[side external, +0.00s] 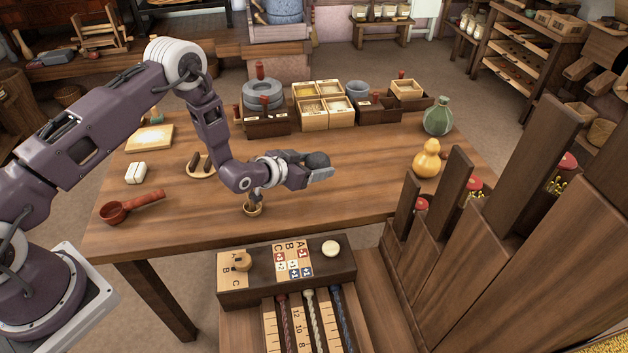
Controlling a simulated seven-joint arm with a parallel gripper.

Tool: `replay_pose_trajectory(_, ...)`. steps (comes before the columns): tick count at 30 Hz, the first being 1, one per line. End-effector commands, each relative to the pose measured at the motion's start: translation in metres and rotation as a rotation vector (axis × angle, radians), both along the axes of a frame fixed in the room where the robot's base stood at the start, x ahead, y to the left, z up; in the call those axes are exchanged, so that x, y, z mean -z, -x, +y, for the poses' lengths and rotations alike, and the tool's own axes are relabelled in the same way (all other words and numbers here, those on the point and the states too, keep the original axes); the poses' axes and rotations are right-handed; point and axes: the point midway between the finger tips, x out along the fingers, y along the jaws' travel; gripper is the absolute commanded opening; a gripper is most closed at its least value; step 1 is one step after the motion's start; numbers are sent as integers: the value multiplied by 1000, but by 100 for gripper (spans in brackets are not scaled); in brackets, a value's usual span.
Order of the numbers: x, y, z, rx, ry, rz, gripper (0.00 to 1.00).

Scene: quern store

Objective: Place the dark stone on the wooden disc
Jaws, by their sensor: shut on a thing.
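A dark rounded stone (317,160) is in my gripper (318,172), which is shut on it and holds it over the middle of the table. The fingers point to the right, and part of the stone is hidden by them. A small tan wooden board with a rounded edge (201,174) lies on the table to the left of my gripper, with two dark bars on it. A small round wooden piece (243,262) and a pale round disc (331,248) sit on the dark box in front. I cannot tell which of these is the wooden disc.
Wooden trays (322,105) and stacked grey rings (262,94) stand at the back. A green bottle (438,117) and a yellow gourd (427,160) stand at the right. A red ladle (130,207) and white blocks (136,173) lie left.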

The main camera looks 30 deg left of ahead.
Motion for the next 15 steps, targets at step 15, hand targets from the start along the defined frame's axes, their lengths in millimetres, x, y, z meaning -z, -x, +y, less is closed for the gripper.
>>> replay_pose_trajectory(15,-33,5,83,-133,-3,-1,6)
